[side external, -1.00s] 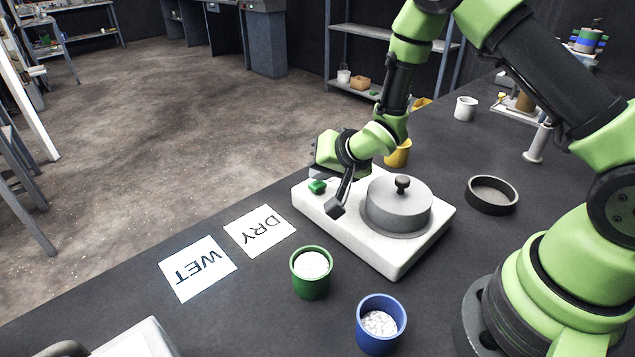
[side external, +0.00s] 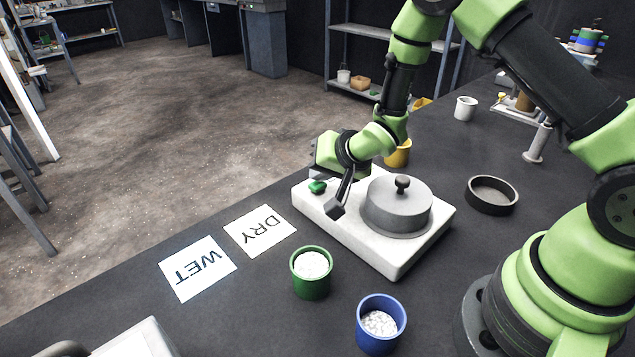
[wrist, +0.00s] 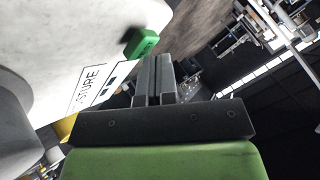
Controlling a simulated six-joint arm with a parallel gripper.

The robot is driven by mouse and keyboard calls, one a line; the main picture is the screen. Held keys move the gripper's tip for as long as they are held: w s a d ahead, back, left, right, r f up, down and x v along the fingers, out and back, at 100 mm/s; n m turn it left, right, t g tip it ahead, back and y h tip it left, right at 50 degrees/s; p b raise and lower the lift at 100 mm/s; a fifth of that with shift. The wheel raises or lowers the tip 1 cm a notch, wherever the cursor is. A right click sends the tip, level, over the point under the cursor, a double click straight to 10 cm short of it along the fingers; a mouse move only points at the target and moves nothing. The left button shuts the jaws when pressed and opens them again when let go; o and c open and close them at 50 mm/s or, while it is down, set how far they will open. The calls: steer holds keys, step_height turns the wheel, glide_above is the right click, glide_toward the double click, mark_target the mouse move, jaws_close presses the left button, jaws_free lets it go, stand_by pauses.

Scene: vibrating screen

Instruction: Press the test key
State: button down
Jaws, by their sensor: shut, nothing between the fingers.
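The green key (side external: 317,187), which I take as the test key, sits at the far left corner of the white device (side external: 378,262). The green key (wrist: 141,42) shows just beyond and left of the fingertips, with small unreadable marks. I cannot tell whether the fingers touch it. A label ending in "STURE" (wrist: 88,88) is on the device's edge.
DRY (side external: 260,231) and WET (side external: 197,268) cards lie left of the device. Green (side external: 311,286) and blue (side external: 380,337) cups with pale contents stand in front. A black ring dish (side external: 492,195) is to the right, a yellow cup (side external: 399,155) behind.

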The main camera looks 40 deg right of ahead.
steer(key=shift+r, duration=0.65)
steer(key=shift+r, duration=2.5)
steer(key=shift+r, duration=0.3)
step_height(320, 180, up, 7)
glide_above(321, 183)
steer(key=s, duration=0.3)
steer(key=s+r+n+h, duration=0.1)
steer(key=s+r, duration=0.4)
steer(key=s+a+r+n+g+y, duration=0.1)
steer(key=s+r, duration=0.1)
steer(key=s, duration=0.6)
steer(key=s+a+r+n+g+y, duration=0.1)
steer(key=s+r, duration=0.2)
steer(key=s, duration=0.5)
steer(key=shift+s+n, duration=0.4)
